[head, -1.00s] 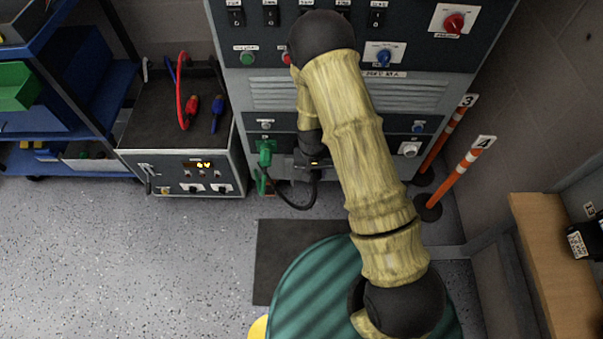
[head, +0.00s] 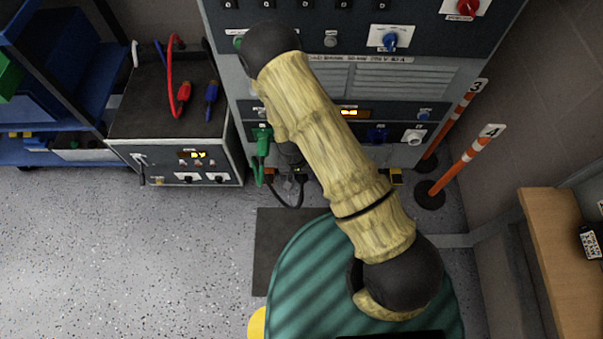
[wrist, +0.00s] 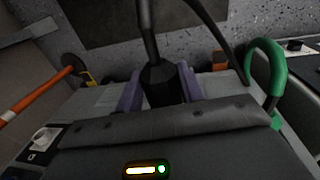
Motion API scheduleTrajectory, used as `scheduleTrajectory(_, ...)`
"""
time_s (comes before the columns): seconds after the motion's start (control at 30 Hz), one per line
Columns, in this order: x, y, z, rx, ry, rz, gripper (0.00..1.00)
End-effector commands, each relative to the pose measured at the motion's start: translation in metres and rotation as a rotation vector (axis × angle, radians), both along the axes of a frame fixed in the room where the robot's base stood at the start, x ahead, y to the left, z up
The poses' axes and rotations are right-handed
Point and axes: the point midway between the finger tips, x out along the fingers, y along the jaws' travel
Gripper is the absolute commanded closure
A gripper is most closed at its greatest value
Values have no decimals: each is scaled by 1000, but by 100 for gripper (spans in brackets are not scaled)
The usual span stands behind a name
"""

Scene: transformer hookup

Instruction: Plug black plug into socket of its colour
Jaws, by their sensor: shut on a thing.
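The black plug (wrist: 160,84) sits between the two purple fingers of my gripper (wrist: 158,92) in the wrist view, its black cable running up and away. My gripper is shut on it. In the head view my arm covers most of the gripper and the plug; the black cable (head: 287,202) loops below them, low at the cabinet front. A blue socket (head: 377,133) and a white socket (head: 414,137) show in the cabinet's lower row. No black socket can be made out; part of that row is hidden behind my arm. Whether the plug touches the cabinet cannot be told.
A green plug (head: 262,139) with a green cable is at the row's left. A grey unit (head: 172,140) with red and blue plugs on top stands left. Orange-white posts (head: 462,165) stand right, near a wooden bench (head: 553,250). The floor at left is clear.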

Motion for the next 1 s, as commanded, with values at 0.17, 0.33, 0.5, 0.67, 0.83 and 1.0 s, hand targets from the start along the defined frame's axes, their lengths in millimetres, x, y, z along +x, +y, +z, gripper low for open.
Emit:
scheduleTrajectory(0.17, 14, 0, 0, 1, -3, -2, 82)
scheduleTrajectory(0.33, 28, -1, 0, 1, -3, -1, 82)
scheduleTrajectory(0.5, 41, -2, 0, 1, -3, 0, 82)
scheduleTrajectory(0.67, 53, -2, 0, 1, -3, -1, 82)
scheduleTrajectory(0.83, 59, -2, 0, 1, -1, -1, 82)
scheduleTrajectory(1.0, 59, -2, 0, 0, -1, 0, 82)
